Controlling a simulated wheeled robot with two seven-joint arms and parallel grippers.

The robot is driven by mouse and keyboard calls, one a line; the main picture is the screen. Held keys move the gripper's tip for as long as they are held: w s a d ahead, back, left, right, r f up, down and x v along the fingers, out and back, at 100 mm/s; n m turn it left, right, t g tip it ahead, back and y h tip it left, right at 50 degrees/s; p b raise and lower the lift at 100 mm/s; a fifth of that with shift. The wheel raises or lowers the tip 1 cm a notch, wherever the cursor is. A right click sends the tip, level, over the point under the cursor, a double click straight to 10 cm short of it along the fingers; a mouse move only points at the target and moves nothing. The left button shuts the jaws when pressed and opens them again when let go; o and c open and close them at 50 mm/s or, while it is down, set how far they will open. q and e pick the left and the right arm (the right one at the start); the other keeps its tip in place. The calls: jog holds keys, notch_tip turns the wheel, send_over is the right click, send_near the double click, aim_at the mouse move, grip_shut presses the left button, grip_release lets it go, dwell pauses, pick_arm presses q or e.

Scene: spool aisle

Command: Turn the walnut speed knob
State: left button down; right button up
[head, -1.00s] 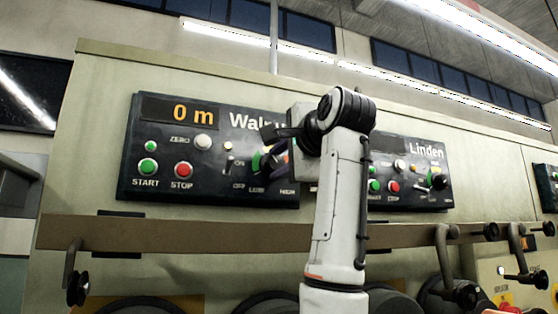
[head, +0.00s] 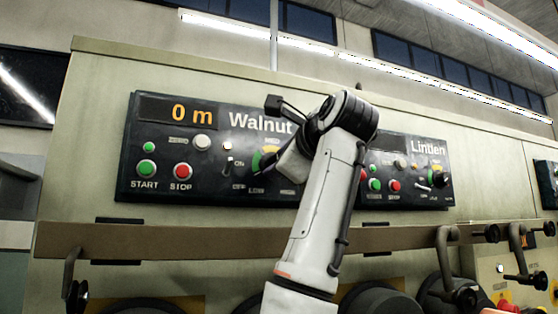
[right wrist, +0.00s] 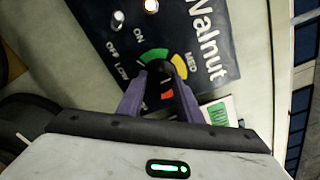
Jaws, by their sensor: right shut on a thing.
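The walnut panel (head: 215,185) reads "0 m" and "Walnut" in the head view. Its speed knob (right wrist: 160,67) is a small dark knob on a dial with green, yellow and red sections, marked LOW and MED, in the right wrist view. My right gripper (right wrist: 162,82) is shut on the knob, one finger on each side. In the head view the right gripper (head: 274,161) is at the dial and hides most of it. Which way the knob points is hard to see. My left gripper is out of view.
The walnut panel also has a green START button (head: 147,168), a red STOP button (head: 182,171), a ZERO button (head: 201,143) and an ON/OFF toggle (head: 227,165). The Linden panel (head: 410,204) is to the right. A brown rail (head: 190,238) runs below.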

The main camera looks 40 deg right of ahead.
jog(key=shift+f, duration=0.2)
jog(key=o, duration=1)
jog(key=shift+r, duration=0.1)
jog(key=shift+o, duration=0.2)
jog(key=b+v, duration=0.3)
jog(key=v, duration=0.7)
jog(key=shift+s, duration=0.2)
